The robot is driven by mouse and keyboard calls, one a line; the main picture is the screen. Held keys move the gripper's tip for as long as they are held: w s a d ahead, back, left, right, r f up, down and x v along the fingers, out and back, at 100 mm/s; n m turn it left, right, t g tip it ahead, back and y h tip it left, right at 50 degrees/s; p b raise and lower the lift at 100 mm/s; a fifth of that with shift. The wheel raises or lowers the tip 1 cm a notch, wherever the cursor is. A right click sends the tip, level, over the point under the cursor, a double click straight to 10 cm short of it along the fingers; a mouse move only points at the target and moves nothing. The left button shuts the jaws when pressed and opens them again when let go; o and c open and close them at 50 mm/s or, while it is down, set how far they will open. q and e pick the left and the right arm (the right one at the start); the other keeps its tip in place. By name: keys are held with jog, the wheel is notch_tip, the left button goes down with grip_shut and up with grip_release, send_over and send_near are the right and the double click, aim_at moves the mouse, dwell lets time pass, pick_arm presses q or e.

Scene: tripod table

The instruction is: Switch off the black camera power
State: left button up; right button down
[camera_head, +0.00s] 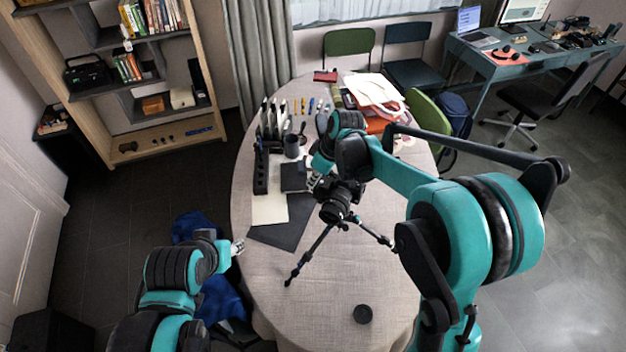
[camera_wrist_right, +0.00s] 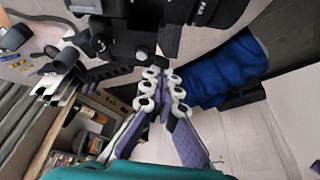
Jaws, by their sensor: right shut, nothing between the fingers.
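The black camera (camera_head: 338,198) stands on a small black tripod (camera_head: 318,252) on the round table, its lens toward the front. My right gripper (camera_head: 313,181) is shut and empty, just left of and behind the camera. In the right wrist view, the right gripper's fingertips (camera_wrist_right: 163,82) are together just below the black camera body (camera_wrist_right: 140,30). Whether they touch it is unclear. The power switch cannot be made out. My left gripper (camera_head: 239,247) is small at the table's left edge, away from the camera; its jaw state is unclear.
The cloth-covered table (camera_head: 335,285) has a black lens cap (camera_head: 363,314) near the front. A dark mat (camera_head: 284,232), a black power strip (camera_head: 261,172) and a dark cup (camera_head: 292,147) lie left of the tripod. Papers and books (camera_head: 374,93) are piled behind. The table's front is mostly clear.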

dwell(0.4)
jog(key=shift+w+a, duration=0.1)
jog(key=shift+w, duration=0.7)
jog(key=v, duration=1.2)
